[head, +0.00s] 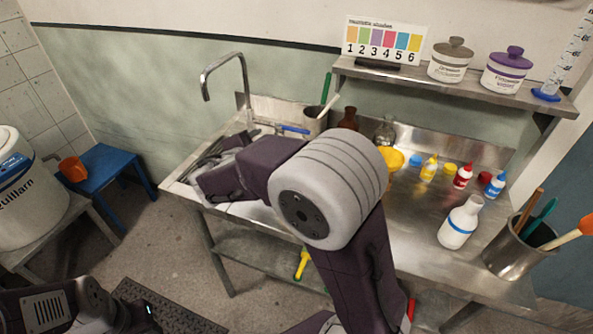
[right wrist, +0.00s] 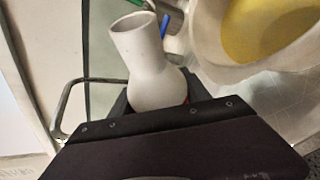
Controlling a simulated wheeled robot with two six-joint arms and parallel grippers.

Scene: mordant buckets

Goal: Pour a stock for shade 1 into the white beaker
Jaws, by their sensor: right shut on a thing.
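The shade card (head: 385,40) stands on the shelf with numbered colour patches; patch 1 is orange-yellow. My right gripper (right wrist: 157,100) is shut on a white bottle (right wrist: 142,60) with an open neck; a trace of red shows near its base. In the right wrist view, a large white vessel (right wrist: 208,62) with yellow inside, possibly the white beaker, is beside the bottle, at the right. In the head view my right arm hides the held bottle; a yellow-orange round (head: 393,160) shows past its joint. My left gripper is not in view.
Small yellow (head: 430,168), red (head: 463,176) and blue (head: 495,185) bottles stand behind. Two lidded jars (head: 450,62) are on the shelf. A tap (head: 210,70) rises at the sink.

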